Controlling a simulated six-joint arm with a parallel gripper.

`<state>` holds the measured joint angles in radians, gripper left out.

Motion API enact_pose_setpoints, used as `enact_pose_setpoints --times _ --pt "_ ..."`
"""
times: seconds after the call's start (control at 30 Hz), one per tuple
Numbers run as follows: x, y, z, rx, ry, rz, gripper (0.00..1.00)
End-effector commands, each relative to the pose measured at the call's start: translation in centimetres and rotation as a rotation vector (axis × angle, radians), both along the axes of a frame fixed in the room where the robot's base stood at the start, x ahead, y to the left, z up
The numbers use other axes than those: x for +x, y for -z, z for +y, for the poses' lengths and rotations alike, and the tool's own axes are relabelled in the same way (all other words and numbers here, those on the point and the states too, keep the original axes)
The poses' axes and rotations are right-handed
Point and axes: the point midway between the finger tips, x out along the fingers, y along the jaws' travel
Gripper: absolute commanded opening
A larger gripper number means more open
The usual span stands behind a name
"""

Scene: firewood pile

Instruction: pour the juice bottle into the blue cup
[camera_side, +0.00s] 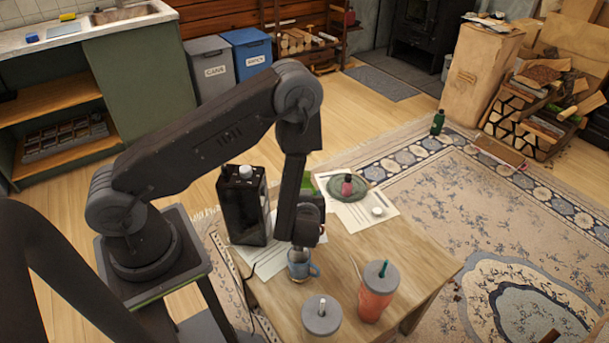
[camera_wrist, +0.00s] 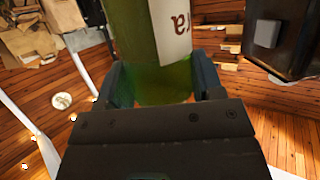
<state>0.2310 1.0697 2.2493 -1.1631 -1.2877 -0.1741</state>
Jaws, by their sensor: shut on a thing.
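My gripper (camera_side: 305,218) is shut on the green juice bottle, directly above the blue cup. In the wrist view the bottle (camera_wrist: 135,35) is see-through green with a pale lettered label, held between my two fingers (camera_wrist: 163,84). In the side view only a small green part of the bottle (camera_side: 307,184) shows beside my wrist; its mouth and exact tilt are hidden. The blue cup (camera_side: 303,271) stands upright on the wooden table, its handle to the right. My arm's end covers part of its rim, and I cannot tell whether juice is flowing or in it.
A tall black container (camera_side: 243,208) stands close left of my gripper.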

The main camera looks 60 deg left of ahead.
Motion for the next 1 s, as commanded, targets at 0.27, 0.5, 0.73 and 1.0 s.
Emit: enact_pose_setpoints --times 0.27,0.5,0.73,1.0 --pt "-6.1 -2.0 -4.6 0.001 0.008 -0.002 0.25" --pt "-8.0 -2.5 -5.2 0.012 0.004 0.009 0.25" --pt "-8.7 -1.9 -4.4 0.118 0.003 0.099 0.25" --pt "-9.8 -0.8 -3.0 0.302 0.004 0.255 0.25"
